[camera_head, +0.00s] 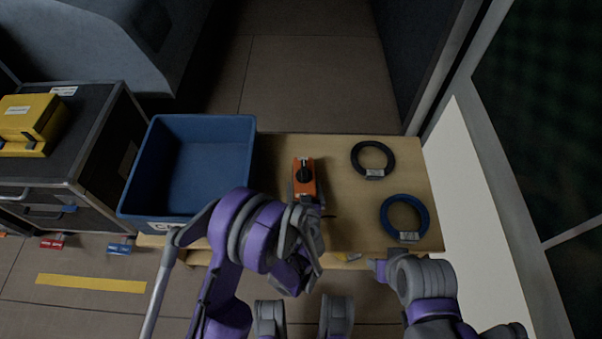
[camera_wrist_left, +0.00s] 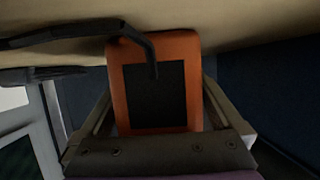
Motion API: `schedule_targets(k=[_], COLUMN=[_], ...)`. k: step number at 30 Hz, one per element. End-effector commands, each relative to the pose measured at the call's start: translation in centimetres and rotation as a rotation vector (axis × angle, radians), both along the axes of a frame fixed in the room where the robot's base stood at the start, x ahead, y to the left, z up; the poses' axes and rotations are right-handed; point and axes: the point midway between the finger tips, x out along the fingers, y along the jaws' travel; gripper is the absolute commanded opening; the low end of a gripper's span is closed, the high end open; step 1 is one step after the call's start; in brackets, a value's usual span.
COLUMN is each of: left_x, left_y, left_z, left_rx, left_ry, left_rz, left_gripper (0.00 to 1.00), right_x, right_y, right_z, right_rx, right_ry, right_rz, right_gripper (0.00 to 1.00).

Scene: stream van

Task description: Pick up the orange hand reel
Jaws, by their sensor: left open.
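The orange hand reel (camera_head: 304,176), with a black knob on top, lies on the light wooden bench (camera_head: 340,225), right of the blue bin. My left gripper (camera_head: 306,203) is over its near end, and my arm hides that end. In the left wrist view the orange reel (camera_wrist_left: 118,85) with a dark panel fills the space between the fingers of my left gripper (camera_wrist_left: 157,105). The jaws are open, one finger on each side; I cannot tell if they touch it. My right arm is at the bench's near right edge, its jaws not clear.
A blue bin (camera_head: 186,122) stands left of the reel. A black cable coil (camera_head: 388,150) and a blue cable coil (camera_head: 424,222) lie to its right. A yellow case (camera_head: 28,118) sits on a dark drawer cabinet (camera_head: 85,125) at far left. Bare bench lies between reel and coils.

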Motion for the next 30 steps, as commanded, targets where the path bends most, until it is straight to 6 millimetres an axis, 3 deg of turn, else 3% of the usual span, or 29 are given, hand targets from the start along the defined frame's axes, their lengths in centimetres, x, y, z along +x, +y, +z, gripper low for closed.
schedule_targets(k=[9, 23, 30], left_x=[-0.19, -0.15, -0.15], left_y=[-0.14, -0.13, -0.13], left_z=[-0.16, -0.18, -0.01], left_rx=[-0.001, -0.001, -0.001], left_ry=[0.0, 0.0, 0.0], left_rz=[0.0, 0.0, 0.0], left_gripper=[1.0, 0.17, 0.16], right_x=[-0.01, 0.0, 0.0], right_y=[0.0, 0.0, 0.0], right_z=[-0.11, -0.12, -0.05], right_rx=[0.0, 0.0, 0.0], right_ry=[0.0, 0.0, 0.0], right_rz=[0.0, 0.0, 0.0], right_gripper=[0.5, 0.5, 0.5])
